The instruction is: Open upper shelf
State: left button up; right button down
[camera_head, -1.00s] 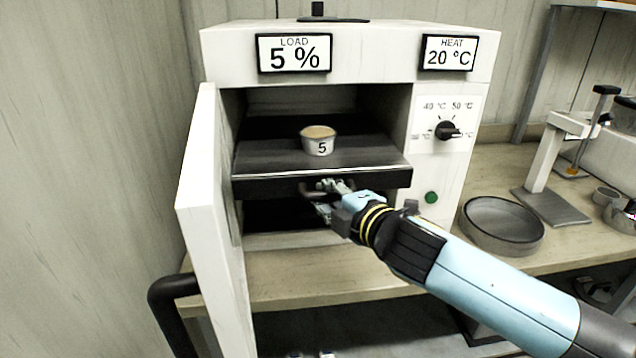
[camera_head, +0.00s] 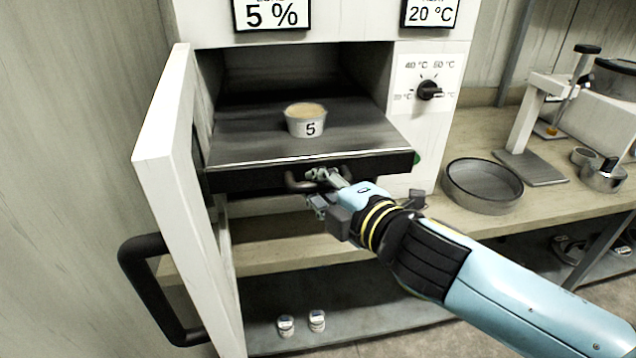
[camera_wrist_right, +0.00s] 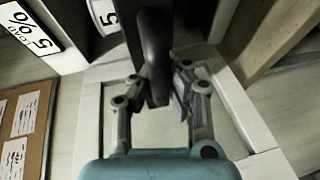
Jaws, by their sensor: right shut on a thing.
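The upper shelf (camera_head: 250,150) is a dark grey tray slid partly out of the white oven, past its front. A small tin marked 5 (camera_head: 306,126) stands upright on it, filled with something tan. My right gripper (camera_head: 318,184) is shut on the dark handle (camera_head: 297,181) at the shelf's front edge. In the right wrist view the fingers (camera_wrist_right: 160,92) lie on both sides of the handle bar (camera_wrist_right: 155,50). The oven door (camera_head: 172,150) stands open at the left. My left gripper is in neither view.
The door's black handle (camera_head: 140,290) sticks out at the lower left. A round metal pan (camera_head: 482,187) and a white stand (camera_head: 530,120) are on the bench at the right. Two small tins (camera_head: 317,320) sit on the lower bench shelf.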

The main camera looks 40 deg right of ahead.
jog(key=c, duration=1.2)
grip_release()
jog(key=shift+c, duration=0.2)
jog(key=v, duration=1.2)
